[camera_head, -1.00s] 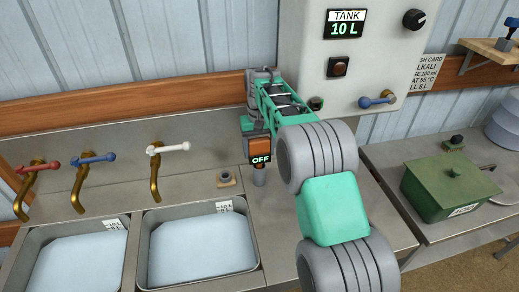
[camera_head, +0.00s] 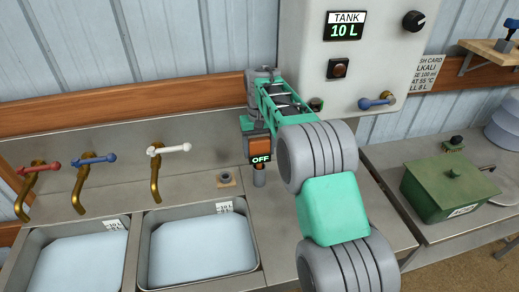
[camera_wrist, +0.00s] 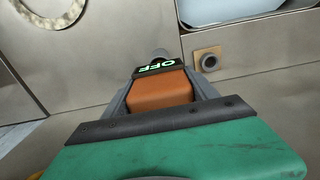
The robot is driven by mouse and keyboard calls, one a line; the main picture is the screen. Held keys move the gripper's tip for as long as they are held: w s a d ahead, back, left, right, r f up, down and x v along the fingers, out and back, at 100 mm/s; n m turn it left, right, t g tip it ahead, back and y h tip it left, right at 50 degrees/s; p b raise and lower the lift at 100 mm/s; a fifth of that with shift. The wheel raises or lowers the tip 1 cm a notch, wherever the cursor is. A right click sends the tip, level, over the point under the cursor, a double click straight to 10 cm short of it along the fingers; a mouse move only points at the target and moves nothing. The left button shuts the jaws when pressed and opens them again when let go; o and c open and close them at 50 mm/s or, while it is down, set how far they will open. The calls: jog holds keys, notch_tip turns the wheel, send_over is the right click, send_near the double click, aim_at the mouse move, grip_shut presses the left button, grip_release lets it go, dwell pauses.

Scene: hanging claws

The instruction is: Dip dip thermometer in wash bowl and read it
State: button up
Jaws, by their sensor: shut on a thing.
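The dip thermometer (camera_head: 259,147) has an orange body, a small display reading OFF and a grey probe pointing down. My gripper (camera_head: 258,139) is shut on its orange body and holds it upright above the counter, right of the right-hand basin. In the wrist view the orange body (camera_wrist: 158,92) sits between the fingers of my gripper (camera_wrist: 160,98), with the lit OFF display beyond it. Two steel basins hold pale liquid, a left one (camera_head: 127,262) and a right one (camera_head: 257,259). Each has a small label at its back right corner. I cannot tell which is the wash bowl.
Red, blue and white-handled taps (camera_head: 170,149) stand behind the basins. A small square holder with a hole (camera_head: 226,180) sits on the counter behind the right basin. A tank box (camera_head: 350,75) reads 10 L. A green lidded box (camera_head: 450,188) stands at right.

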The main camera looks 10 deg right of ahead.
aim_at(259, 139)
jog(key=shift+r+p, duration=0.35)
jog(key=shift+r, duration=0.4)
notch_tip(259, 139, up, 5)
jog(key=p, duration=0.3)
jog(key=shift+f, duration=0.2)
jog(key=shift+r, duration=2.25)
